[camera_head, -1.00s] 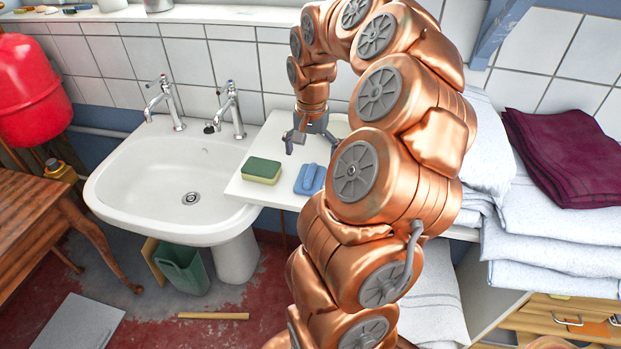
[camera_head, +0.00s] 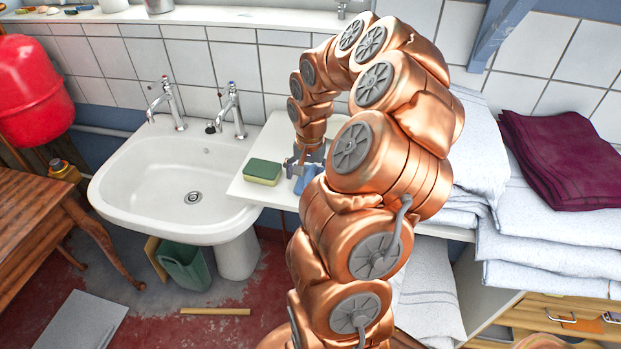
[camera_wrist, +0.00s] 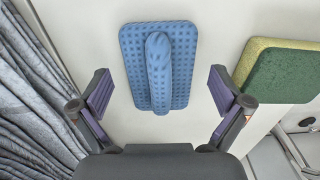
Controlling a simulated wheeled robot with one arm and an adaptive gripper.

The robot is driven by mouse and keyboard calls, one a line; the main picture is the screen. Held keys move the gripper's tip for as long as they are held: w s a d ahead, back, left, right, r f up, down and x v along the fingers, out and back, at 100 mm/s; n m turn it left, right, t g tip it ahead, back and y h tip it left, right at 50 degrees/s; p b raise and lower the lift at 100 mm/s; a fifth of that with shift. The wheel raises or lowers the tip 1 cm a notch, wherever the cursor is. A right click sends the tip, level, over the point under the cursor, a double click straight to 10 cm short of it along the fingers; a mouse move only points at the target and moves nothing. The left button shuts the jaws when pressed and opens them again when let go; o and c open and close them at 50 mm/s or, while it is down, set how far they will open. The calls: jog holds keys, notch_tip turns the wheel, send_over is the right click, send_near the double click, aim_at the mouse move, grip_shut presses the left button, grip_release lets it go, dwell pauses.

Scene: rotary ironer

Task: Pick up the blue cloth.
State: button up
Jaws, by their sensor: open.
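The blue cloth (camera_wrist: 158,65) lies on the white counter with a raised fold along its middle. In the wrist view it is between and just beyond my gripper's open fingers (camera_wrist: 160,97), with a gap on each side. In the head view the cloth (camera_head: 308,180) is partly hidden by my arm. My gripper (camera_head: 297,170) points down at it there, open and empty. I cannot tell the exact height of the fingertips above the counter.
A green and yellow sponge (camera_head: 263,171) lies left of the cloth, near the white sink (camera_head: 150,185). It also shows at right in the wrist view (camera_wrist: 285,72). Grey fabric folds (camera_wrist: 35,95) stand at the left there. Folded towels (camera_head: 540,240) and a maroon cloth (camera_head: 565,160) are stacked at right.

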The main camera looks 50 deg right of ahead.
aim_at(310, 176)
jog(key=shift+c, duration=0.3)
jog(key=c, duration=1.1)
jog(key=shift+c, duration=0.2)
jog(key=shift+r, duration=0.1)
jog(key=shift+r+b, duration=0.8)
jog(key=shift+r, duration=0.75)
jog(key=shift+s+a+r, duration=0.1)
jog(key=shift+a+r, duration=0.05)
jog(key=shift+a, duration=0.05)
jog(key=s+a+r+b, duration=0.1)
jog(key=s+a+b, duration=0.3)
jog(key=a, duration=1)
jog(key=s, duration=0.3)
jog(key=shift+r, duration=0.2)
